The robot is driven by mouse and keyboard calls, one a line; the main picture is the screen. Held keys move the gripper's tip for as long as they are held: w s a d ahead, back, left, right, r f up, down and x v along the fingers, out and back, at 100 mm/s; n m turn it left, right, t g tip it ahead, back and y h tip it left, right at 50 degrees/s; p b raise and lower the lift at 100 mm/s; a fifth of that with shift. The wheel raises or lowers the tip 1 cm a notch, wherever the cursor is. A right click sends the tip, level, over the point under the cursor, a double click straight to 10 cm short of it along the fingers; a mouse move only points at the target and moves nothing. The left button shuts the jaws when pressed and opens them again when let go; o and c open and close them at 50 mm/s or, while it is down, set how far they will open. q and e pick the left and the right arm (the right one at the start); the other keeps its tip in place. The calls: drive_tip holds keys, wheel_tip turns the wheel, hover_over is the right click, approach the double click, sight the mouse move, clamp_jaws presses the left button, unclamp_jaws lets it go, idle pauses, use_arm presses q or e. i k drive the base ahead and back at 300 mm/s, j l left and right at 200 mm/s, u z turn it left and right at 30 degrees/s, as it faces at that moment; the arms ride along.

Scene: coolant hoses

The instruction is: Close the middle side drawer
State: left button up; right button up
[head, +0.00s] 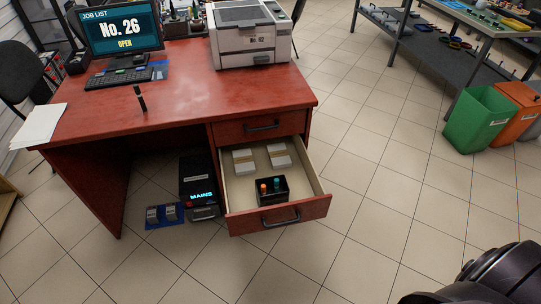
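The open side drawer (318,183) of the red desk is pulled far out, just below a shut top drawer (284,124) with a dark handle. The open drawer's red front (248,222) faces me and carries a dark bar handle (281,220). Inside are two light grey stacks (244,161) at the back and a small black box (285,197) with an orange-topped and a teal-topped item. Anything below this drawer is hidden. Neither gripper is in view; a dark part of my own body shows at the bottom right.
The red desk (180,100) bears a monitor (122,30), keyboard and printer (250,35). A black unit marked MAINS (200,180) stands left of the drawer. Green (478,120) and orange bins stand at the right. Tiled floor in front and right is clear.

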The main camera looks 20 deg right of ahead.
sight(309, 201)
drive_tip(key=z, duration=0.8)
